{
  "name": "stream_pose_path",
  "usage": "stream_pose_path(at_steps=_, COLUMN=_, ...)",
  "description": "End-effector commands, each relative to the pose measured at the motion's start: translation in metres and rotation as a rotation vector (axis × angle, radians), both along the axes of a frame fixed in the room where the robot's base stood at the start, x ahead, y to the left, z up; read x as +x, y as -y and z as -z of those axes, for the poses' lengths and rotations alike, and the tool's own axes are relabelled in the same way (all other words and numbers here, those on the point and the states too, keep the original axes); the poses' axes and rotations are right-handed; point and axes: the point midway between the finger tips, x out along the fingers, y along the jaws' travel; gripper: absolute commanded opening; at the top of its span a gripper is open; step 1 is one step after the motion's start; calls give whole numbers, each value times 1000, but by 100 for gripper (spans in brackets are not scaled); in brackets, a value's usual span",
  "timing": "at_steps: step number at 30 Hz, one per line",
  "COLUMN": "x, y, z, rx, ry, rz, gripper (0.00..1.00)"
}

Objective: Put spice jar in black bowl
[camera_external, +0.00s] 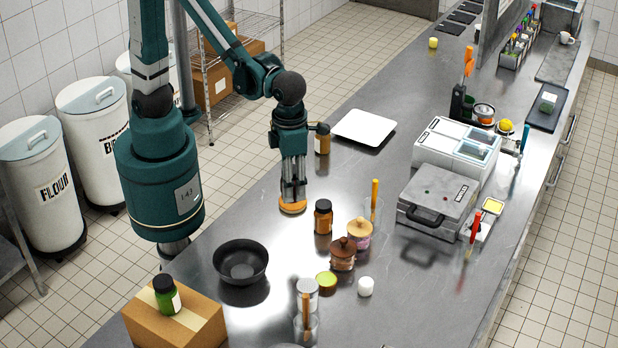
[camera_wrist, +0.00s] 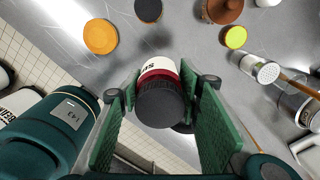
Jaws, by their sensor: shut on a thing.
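My gripper (camera_wrist: 160,98) is shut on a spice jar (camera_wrist: 158,72) with a black lid, a red band and a white lettered label. The jar sits between the green finger pads, its lid towards the wrist camera. In the external view my gripper (camera_external: 293,192) points down over the counter, and the held jar cannot be made out clearly there. The black bowl (camera_external: 241,262) stands on the counter to the left of and nearer than my gripper. It looks empty. I cannot make it out clearly in the wrist view.
An orange disc (camera_external: 292,207) lies below my gripper in the external view. A cardboard box (camera_external: 190,325) with a green jar (camera_external: 166,296) is in front.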

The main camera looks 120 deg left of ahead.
Motion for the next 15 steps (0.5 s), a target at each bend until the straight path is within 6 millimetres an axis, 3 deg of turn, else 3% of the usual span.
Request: stream_pose_path(at_steps=15, x=-17, y=104, z=0, rx=0, ry=0, rz=186, gripper=19)
